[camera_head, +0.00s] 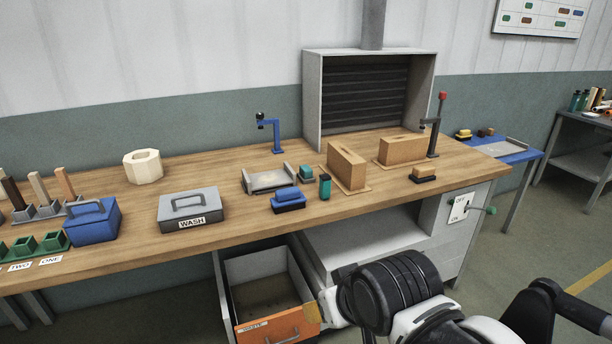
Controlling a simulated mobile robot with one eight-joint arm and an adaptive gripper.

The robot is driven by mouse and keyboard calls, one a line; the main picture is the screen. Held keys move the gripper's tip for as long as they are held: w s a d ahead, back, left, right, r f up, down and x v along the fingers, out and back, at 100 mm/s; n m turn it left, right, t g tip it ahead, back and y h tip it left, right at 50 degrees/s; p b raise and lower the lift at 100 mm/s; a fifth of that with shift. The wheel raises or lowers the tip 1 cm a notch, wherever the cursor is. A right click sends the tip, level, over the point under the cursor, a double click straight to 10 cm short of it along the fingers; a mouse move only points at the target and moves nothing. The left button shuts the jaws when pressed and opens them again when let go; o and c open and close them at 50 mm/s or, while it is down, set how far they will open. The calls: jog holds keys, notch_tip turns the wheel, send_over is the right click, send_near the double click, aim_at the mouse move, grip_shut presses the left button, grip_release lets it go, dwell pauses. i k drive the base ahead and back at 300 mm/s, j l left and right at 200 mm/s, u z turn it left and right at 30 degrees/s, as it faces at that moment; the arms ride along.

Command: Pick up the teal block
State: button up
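Two small teal things stand on the wooden workbench (245,208), right of its middle. One is a low teal block (306,172) beside the grey tray and left of a tan slotted box. The other is an upright teal piece (325,188) with a darker top, just in front of the same box. I cannot tell which one is the task's block. My gripper (318,311) is at the lower middle, at the end of my black and white arm, below and in front of the bench and apart from both. Its fingers are mostly hidden, so its opening is unclear.
A blue block (288,199) and a grey tray (270,180) sit left of the teal things. Two tan slotted boxes (347,166) (402,150) and a red-knobbed lever post (436,125) stand right. An open orange-fronted drawer (275,327) juts out below the bench, near my gripper.

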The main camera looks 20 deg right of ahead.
aim_at(305, 173)
jog(key=i+l+u, duration=0.25)
jog(key=i+l, duration=0.45)
jog(key=i+l+u, duration=0.3)
jog(key=i+l, duration=0.4)
jog(key=l, duration=0.1)
